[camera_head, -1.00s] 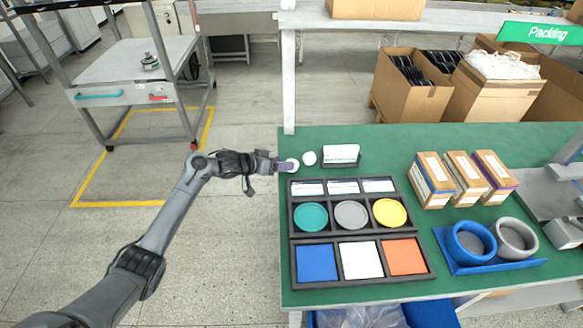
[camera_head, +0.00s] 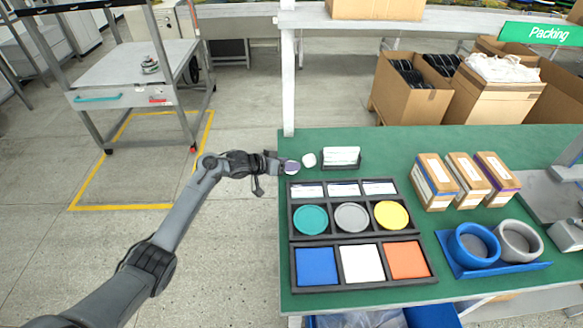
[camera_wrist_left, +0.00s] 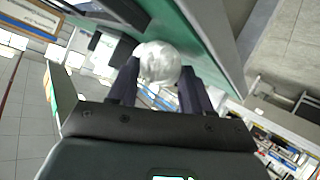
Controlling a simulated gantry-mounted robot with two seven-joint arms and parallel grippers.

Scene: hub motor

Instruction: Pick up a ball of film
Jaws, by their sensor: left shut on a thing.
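Two small white balls of film are near the left edge of the green table. My left gripper (camera_head: 286,166) is at the table's left edge and is shut on one ball (camera_head: 293,167). In the left wrist view this ball (camera_wrist_left: 158,62) is whitish and crinkled, between the two dark fingers of the left gripper (camera_wrist_left: 156,85). The other ball of film (camera_head: 309,160) lies just to the right of the held one, on the green table (camera_head: 400,150). My right gripper is not in view.
A dark holder with white cards (camera_head: 341,157) stands right of the balls. A black tray (camera_head: 291,228) with coloured discs and squares lies in front. Several small boxes (camera_head: 468,177) and blue and grey rings (camera_head: 473,243) are farther right.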

